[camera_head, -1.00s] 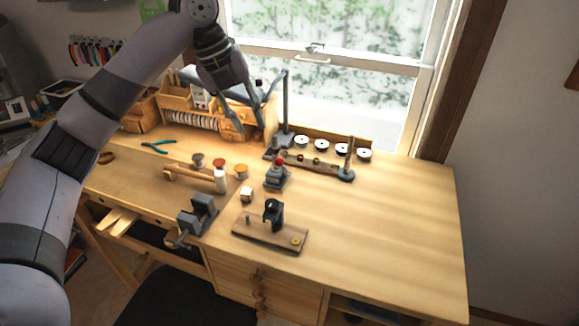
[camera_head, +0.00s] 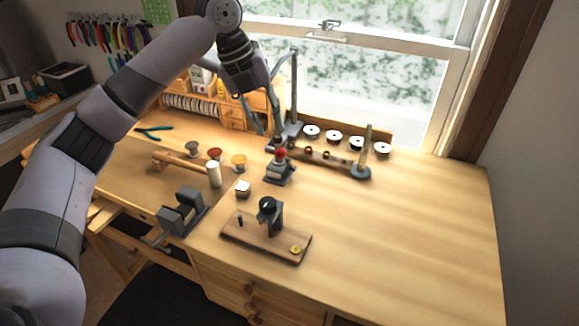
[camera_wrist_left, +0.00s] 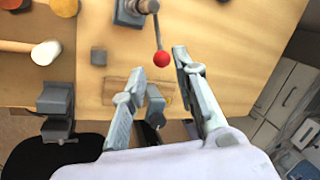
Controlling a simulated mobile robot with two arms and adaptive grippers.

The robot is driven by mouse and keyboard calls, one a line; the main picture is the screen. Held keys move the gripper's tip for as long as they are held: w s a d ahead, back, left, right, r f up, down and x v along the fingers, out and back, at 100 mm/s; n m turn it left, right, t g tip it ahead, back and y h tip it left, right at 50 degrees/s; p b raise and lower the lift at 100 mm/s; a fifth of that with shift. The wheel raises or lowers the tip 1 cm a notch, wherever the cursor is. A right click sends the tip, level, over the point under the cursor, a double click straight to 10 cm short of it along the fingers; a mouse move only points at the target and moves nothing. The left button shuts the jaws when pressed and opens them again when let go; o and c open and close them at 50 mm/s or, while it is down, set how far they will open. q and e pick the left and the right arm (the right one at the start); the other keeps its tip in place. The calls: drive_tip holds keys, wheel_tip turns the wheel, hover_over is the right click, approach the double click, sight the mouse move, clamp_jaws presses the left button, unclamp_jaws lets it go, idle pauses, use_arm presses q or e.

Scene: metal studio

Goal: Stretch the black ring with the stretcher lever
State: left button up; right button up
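A small grey device with a lever ending in a red ball knob (camera_head: 281,153) stands mid-bench; I take it for the stretcher. The knob also shows in the left wrist view (camera_wrist_left: 162,59), lying between my fingertips in the picture. My left gripper (camera_head: 268,131) is open and empty, above and just behind the knob in the head view; its fingers also show in the left wrist view (camera_wrist_left: 158,65). A black round piece, possibly the black ring (camera_head: 267,203), is upright at a grey post on a wooden board (camera_head: 239,232). My right gripper is out of view.
A grey vise (camera_head: 182,212) and white-headed mallet (camera_head: 213,173) are at left. A small pale cube (camera_head: 243,188) lies near the board. The right bench top (camera_head: 400,225) is clear.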

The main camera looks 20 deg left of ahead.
sight(285, 159)
use_arm(q)
drive_tip(key=p+x, duration=0.1)
drive_tip(key=x, duration=1.3)
drive_tip(key=shift+w+p, duration=0.1)
drive_tip(key=shift+p, duration=0.3)
drive_tip(key=shift+c, duration=0.4)
clamp_jaws()
